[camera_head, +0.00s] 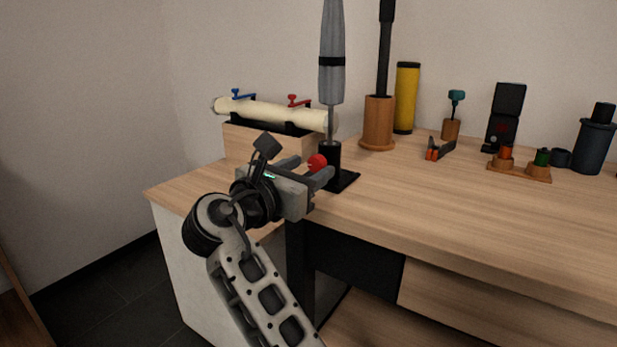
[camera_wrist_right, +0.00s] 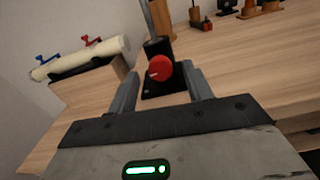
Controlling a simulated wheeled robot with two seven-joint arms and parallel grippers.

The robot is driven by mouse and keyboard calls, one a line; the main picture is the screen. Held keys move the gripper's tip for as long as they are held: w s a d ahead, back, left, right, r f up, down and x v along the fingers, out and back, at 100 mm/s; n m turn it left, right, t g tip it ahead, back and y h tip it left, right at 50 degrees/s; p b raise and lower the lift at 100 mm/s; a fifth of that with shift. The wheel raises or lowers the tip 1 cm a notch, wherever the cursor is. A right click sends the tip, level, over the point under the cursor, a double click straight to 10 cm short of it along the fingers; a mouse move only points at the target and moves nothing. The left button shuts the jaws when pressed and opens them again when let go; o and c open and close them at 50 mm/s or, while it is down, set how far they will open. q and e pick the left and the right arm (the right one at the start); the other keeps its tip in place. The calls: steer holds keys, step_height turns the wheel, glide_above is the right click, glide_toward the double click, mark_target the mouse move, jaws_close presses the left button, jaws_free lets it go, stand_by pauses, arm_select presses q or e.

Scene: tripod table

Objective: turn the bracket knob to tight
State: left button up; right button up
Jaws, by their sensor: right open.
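The red bracket knob (camera_head: 317,162) sits on the front of a black upright bracket (camera_head: 330,152) with a flat black base (camera_head: 345,180) near the table's left front. The bracket holds an upright grey folded umbrella-like item (camera_head: 331,60). In the right wrist view the knob (camera_wrist_right: 160,68) shows a pale pointer mark at its left. My right gripper (camera_head: 311,170) is open, and its fingers (camera_wrist_right: 163,92) point toward the knob, one on each side in the picture. My left gripper is not in view.
A cream roll (camera_head: 270,113) with blue and red clamps lies on a wooden block (camera_head: 255,143) at the left. A wooden cup (camera_head: 378,125), yellow cylinder (camera_head: 406,98) and small orange-tipped tool (camera_head: 438,150) stand or lie behind. The table's right front (camera_head: 480,215) is clear.

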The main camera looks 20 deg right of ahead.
steer(key=shift+w+d, duration=0.15)
steer(key=shift+d, duration=0.15)
steer(key=c, duration=1)
steer(key=shift+o, duration=0.2)
steer(key=shift+r, duration=0.1)
